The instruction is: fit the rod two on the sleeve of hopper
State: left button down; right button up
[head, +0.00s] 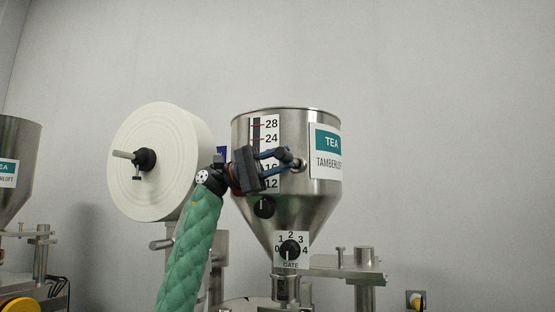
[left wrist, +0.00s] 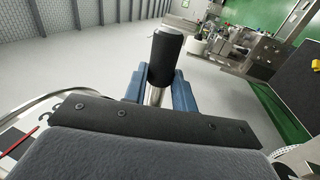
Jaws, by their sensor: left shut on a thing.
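The steel hopper (head: 265,218) with a TEA label stands in the middle of the head view. A small round metal piece with a dark centre, apparently the sleeve (head: 299,165), sticks out of its front wall. My left gripper (head: 284,159) is in front of the hopper wall, its blue fingers beside this piece. In the left wrist view the gripper (left wrist: 159,92) is shut on a rod with a black grip (left wrist: 165,57) and a bright metal shaft (left wrist: 155,96). Whether the rod touches the sleeve is hidden. My right gripper is out of view.
A level scale (head: 271,125), a small black knob (head: 264,207) and a gate dial (head: 290,249) are on the hopper. A large white paper roll (head: 150,190) stands left of it, close to my left arm. Another hopper (head: 18,145) is at far left.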

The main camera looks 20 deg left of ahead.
pick_arm(q)
jog(key=shift+w, duration=0.25)
jog(key=c, duration=1.3)
grip_release()
jog(key=shift+c, duration=0.2)
jog(key=shift+o, duration=1.4)
jog(key=shift+f, duration=0.1)
jog(key=shift+w, duration=0.1)
jog(key=shift+f, duration=0.1)
jog(key=shift+f, duration=0.1)
jog(key=b+v, duration=0.2)
jog(key=v, duration=0.5)
jog(key=shift+s+a+r, duration=0.25)
jog(key=shift+a, duration=0.1)
